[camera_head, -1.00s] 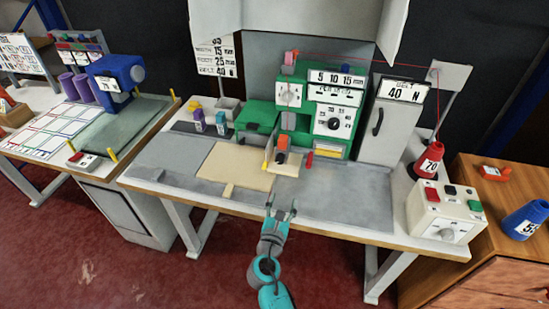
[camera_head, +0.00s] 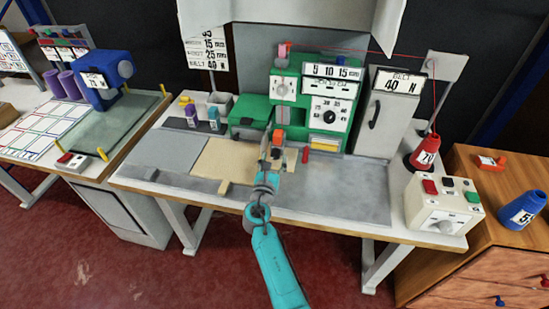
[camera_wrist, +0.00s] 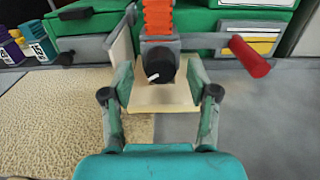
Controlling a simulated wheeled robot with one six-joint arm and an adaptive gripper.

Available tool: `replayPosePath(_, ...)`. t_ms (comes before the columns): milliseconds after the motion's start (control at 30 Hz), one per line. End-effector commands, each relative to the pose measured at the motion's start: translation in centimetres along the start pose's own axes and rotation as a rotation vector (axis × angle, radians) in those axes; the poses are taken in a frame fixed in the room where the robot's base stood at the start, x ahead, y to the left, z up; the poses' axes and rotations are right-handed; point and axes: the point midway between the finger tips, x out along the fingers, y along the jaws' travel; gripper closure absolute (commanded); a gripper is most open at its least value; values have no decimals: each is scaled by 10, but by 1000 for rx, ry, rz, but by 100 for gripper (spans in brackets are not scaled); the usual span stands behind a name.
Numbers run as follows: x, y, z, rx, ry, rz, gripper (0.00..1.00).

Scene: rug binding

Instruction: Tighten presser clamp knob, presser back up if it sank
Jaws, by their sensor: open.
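The black presser clamp knob (camera_wrist: 160,68) with a white mark faces me in the middle of the wrist view, below an orange ribbed column (camera_wrist: 158,18). The column's orange part (camera_head: 278,137) also shows in the head view, at the front of the green machine (camera_head: 285,88). My gripper (camera_wrist: 160,82) is open, its two fingers to either side of the knob in the picture; I cannot tell whether they touch it. In the head view my gripper (camera_head: 272,156) hides the knob and most of the presser. A pale plate (camera_wrist: 165,97) lies under the knob.
A red-handled lever (camera_wrist: 250,57) sticks out right of the knob. A grey upright plate (camera_wrist: 119,45) stands to its left. A beige rug piece (camera_head: 232,165) lies on the table. A control box (camera_head: 443,210) stands at the right; the grey right tabletop (camera_head: 345,190) is clear.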

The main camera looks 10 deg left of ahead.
Motion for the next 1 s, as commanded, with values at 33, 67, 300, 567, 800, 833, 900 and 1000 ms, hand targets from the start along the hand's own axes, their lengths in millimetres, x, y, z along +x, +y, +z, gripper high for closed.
replayPosePath(33, 5, 0, 1, 0, 0, -1, 41)
replayPosePath(67, 7, 0, 0, 0, 0, -1, 41)
replayPosePath(300, 12, -1, 0, 0, 0, -1, 41)
replayPosePath(567, 11, 0, 0, 1, 0, -1, 68)
replayPosePath(800, 11, -1, 0, 1, 0, -1, 100)
replayPosePath(833, 11, -1, 0, 2, 0, -1, 100)
replayPosePath(900, 11, -1, 0, 8, 0, -1, 100)
replayPosePath(1000, 11, -1, 0, 26, 0, -1, 100)
